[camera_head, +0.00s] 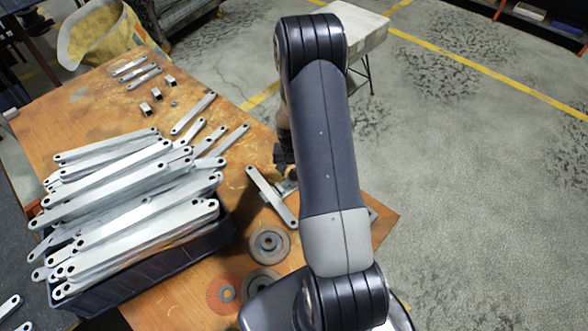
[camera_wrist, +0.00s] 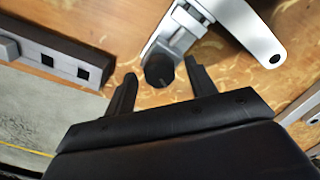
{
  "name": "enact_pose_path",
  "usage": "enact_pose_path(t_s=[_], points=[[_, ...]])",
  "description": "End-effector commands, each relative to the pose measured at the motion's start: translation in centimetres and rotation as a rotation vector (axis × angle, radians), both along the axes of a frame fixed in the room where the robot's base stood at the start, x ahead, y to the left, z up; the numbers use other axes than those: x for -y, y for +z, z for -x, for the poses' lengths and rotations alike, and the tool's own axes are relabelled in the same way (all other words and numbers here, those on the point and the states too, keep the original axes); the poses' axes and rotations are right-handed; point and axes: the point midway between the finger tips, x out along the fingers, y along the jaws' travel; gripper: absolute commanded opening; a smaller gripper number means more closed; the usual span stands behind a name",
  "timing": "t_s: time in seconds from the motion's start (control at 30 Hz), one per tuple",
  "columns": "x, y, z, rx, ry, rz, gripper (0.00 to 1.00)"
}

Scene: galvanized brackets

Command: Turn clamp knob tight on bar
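The clamp knob (camera_wrist: 160,71) is a dark round knob at the end of a metal clamp (camera_wrist: 182,28) in the wrist view. The clamp sits against a pale galvanized bar (camera_wrist: 245,27) with a hole near its end. My gripper (camera_wrist: 164,78) is open, with one finger on each side of the knob and visible gaps, wider on the left. In the head view the bar (camera_head: 272,195) lies on the wooden table beside my arm. The clamp (camera_head: 288,187) is partly hidden there by my arm, and my fingers (camera_head: 284,158) show only in part.
A dark crate (camera_head: 150,272) heaped with galvanized bars stands on the table (camera_head: 95,110) to the left. Grinding discs (camera_head: 268,244) lie near the front. Small brackets (camera_head: 157,94) and a yellow sack (camera_head: 98,35) are farther back. A grey block with square holes (camera_wrist: 50,50) shows in the wrist view.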

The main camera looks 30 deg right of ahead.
Motion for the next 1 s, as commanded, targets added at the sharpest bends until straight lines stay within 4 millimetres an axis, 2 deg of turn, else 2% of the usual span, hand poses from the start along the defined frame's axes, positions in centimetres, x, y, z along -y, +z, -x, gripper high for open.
enact_pose_path(t_s=[0.07, 0.5, 0.77, 1.0], points=[[0.0, 0.01, 0.0, 0.0, 0.0, 0.0, 0.46], [-0.01, 0.02, 0.02, -0.001, 0.0, -0.001, 0.1], [-0.01, -0.01, 0.02, -0.001, -0.023, -0.001, 0.1], [0.01, -0.11, 0.02, -0.001, -0.138, 0.0, 0.1]])
